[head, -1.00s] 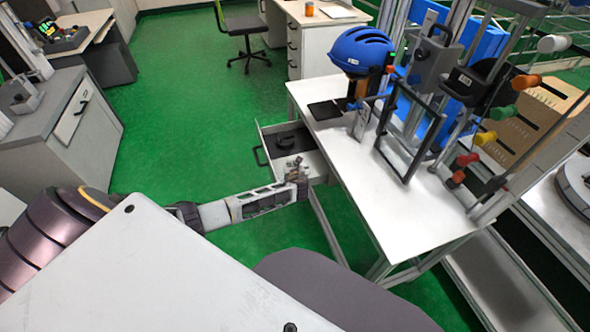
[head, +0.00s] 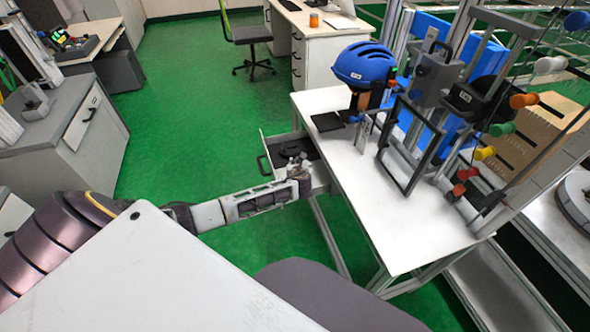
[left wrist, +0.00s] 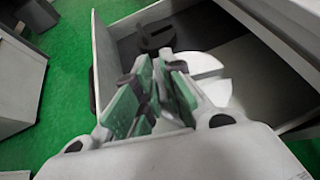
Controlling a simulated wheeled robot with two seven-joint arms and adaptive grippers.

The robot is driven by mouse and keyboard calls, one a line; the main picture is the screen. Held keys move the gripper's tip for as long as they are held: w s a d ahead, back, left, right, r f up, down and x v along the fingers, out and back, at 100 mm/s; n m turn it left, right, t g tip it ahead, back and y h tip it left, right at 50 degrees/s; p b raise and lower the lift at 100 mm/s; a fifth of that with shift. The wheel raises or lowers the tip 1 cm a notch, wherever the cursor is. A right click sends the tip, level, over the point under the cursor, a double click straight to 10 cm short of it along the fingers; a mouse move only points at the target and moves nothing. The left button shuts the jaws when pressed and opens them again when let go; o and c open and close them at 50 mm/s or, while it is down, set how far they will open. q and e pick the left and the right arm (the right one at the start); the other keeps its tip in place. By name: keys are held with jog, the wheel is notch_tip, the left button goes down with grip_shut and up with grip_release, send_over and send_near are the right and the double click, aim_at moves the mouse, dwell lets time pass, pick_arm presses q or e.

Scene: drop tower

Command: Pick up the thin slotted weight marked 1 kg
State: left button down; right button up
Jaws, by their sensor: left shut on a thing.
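My left gripper (head: 297,166) is over the open drawer (head: 263,160) at the table's left side. In the left wrist view its green-padded fingers (left wrist: 152,98) are closed on a pale grey slotted disc, the thin slotted weight (left wrist: 207,78). The disc sticks out to the right of the fingertips, and its near part is hidden by them. No marking on it can be read. A dark slotted weight (left wrist: 155,36) lies in the drawer just beyond the fingertips, apart from them. My right gripper is not in view.
The drawer's walls (left wrist: 98,50) stand close around the gripper. The white table (head: 400,235) carries a blue helmet (head: 365,64), a dark upright frame (head: 408,145) and the tower's posts. Coloured knobs (head: 502,129) stick out at the right. Green floor is open to the left.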

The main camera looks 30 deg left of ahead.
pick_arm(q)
jog(key=shift+w+r, duration=0.1)
jog(key=shift+r, duration=1.2)
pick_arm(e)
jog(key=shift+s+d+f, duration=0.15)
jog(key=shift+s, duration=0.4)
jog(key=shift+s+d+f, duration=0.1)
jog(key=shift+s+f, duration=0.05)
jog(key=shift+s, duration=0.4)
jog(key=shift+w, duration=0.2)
